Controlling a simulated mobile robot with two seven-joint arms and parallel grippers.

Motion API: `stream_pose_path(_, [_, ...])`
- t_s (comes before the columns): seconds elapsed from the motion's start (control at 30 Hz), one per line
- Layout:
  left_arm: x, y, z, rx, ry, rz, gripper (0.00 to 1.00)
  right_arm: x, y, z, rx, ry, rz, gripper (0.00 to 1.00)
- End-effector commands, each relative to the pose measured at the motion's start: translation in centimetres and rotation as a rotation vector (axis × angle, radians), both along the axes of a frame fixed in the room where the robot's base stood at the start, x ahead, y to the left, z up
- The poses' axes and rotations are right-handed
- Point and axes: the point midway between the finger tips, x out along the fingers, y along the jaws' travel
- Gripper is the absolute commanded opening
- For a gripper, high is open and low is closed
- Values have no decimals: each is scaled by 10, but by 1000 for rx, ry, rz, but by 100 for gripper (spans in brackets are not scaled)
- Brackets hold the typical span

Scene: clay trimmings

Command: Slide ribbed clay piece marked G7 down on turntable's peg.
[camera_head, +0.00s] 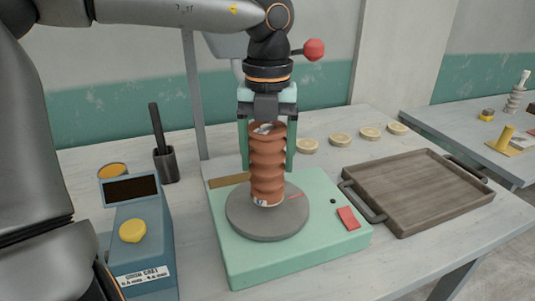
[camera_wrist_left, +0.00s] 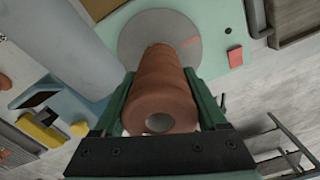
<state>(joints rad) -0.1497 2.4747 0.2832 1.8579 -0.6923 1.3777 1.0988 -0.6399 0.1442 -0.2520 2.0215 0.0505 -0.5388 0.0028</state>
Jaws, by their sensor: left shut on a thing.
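The ribbed, reddish-brown clay piece (camera_head: 268,165) stands upright over the grey disc of the turntable (camera_head: 240,217). My left gripper (camera_head: 267,155) is shut on it from above, one green finger on each side. In the left wrist view the clay piece (camera_wrist_left: 163,85) lies between the fingers (camera_wrist_left: 163,100), its round end hole facing the camera. Its lower end appears at or very close to the disc; I cannot tell whether it touches. The peg is not clearly visible. A pale mark shows near the bottom, too small to read. My right gripper is not in view.
The turntable's green base (camera_head: 300,255) carries a red switch (camera_head: 348,218). A wooden tray (camera_head: 415,190) stands to the right, with several pale round discs (camera_head: 340,139) behind. A blue box with a yellow button (camera_head: 133,231) and a dark cup (camera_head: 166,165) stand left.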

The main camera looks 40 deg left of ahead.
Motion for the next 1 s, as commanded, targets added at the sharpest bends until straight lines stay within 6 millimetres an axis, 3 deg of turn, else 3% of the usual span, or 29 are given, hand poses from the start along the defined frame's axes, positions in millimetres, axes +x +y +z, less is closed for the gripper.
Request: stream_pose_path(1.0, [0, 0, -14, 1, -2, 0, 0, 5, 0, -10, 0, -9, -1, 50])
